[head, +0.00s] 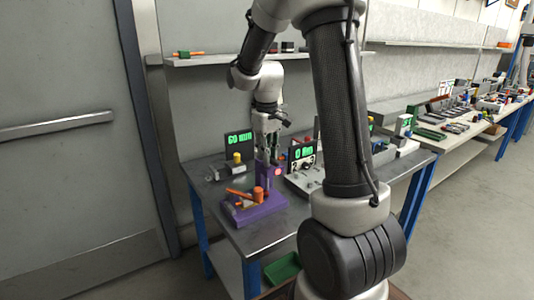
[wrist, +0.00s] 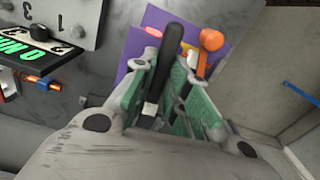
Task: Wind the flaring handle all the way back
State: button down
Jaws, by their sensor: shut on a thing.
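The purple flaring station (head: 258,211) stands on the near left part of the metal table. It has a purple upright post, an orange knob (head: 258,193) and an orange bar (head: 239,192). My gripper (head: 267,155) points down over the post. In the wrist view a black handle (wrist: 171,45) runs between the green-padded fingers of my gripper (wrist: 166,68), which is shut on it. The orange knob also shows in the wrist view (wrist: 210,40), beyond the fingers. The handle's lower end is partly hidden by the fingers. I cannot tell its exact winding angle.
A display reading about 60 mm (head: 238,141) stands behind the station. A grey unit with a second green display (head: 302,152) is close on the right. A shelf (head: 215,60) runs above. My arm hides part of the table.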

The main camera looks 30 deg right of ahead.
jog(key=n, duration=0.6)
jog(key=shift+n, duration=0.3)
jog(key=n, duration=0.6)
jog(key=shift+n, duration=0.3)
jog(key=c, duration=1.4)
grip_release()
notch_tip(320, 180, up, 12)
jog(key=shift+r, duration=0.1)
